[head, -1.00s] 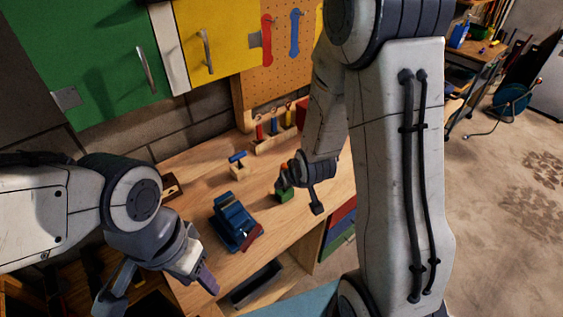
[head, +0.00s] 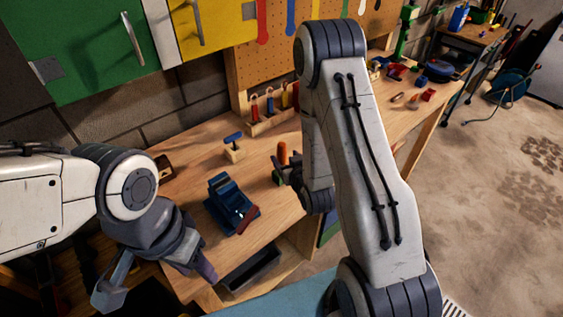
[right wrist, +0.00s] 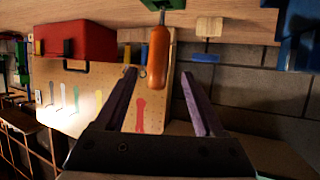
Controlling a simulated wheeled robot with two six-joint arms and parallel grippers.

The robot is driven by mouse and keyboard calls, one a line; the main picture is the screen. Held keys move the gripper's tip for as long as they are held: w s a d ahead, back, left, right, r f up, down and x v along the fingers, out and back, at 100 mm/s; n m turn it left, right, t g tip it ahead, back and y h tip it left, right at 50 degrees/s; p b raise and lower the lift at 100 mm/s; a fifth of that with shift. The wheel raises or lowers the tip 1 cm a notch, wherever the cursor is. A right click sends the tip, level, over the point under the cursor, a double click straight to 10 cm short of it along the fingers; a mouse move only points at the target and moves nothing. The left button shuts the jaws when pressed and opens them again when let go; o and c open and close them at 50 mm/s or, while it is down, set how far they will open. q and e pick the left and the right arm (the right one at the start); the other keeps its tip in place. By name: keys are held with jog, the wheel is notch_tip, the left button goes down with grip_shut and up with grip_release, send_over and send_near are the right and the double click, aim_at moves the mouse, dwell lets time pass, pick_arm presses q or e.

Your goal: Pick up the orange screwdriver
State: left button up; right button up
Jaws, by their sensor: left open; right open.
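The orange screwdriver (head: 282,153) stands upright, handle up, at a small green block (head: 277,179) on the workbench. Its orange handle also shows large in the right wrist view (right wrist: 158,58), where the picture is upside down. My right gripper (right wrist: 158,76) is open; the handle appears between its two fingertips, with a gap on each side. In the head view my right gripper (head: 284,168) is beside the screwdriver and partly covered by my arm. My left gripper (head: 160,280) is open and empty at the bench's front left, away from the screwdriver.
A blue vise (head: 232,205) sits on the workbench (head: 205,150) left of the screwdriver. Behind are a wooden block with a blue handle (head: 234,148) and a tool rack (head: 268,120). A red box (right wrist: 80,42) shows in the wrist view. Bench space between vise and screwdriver is clear.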

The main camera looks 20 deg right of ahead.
aim_at(282, 154)
jog(key=w+f+b, duration=0.1)
jog(key=w+b, duration=0.1)
jog(key=b, duration=0.2)
jog(key=shift+f, duration=0.25)
jog(key=shift+w+d+b, duration=0.1)
jog(key=shift+w+b, duration=0.45)
jog(key=shift+b, duration=0.2)
jog(key=shift+w, duration=0.2)
jog(key=p+x, duration=0.2)
jog(key=x, duration=0.2)
jog(key=shift+d+f, duration=0.15)
jog(key=shift+f, duration=0.05)
jog(key=shift+w+f, duration=0.2)
jog(key=shift+w, duration=0.1)
pick_arm(q)
notch_tip(282, 154, down, 4)
jog(key=shift+f, duration=0.1)
pick_arm(e)
grip_shut()
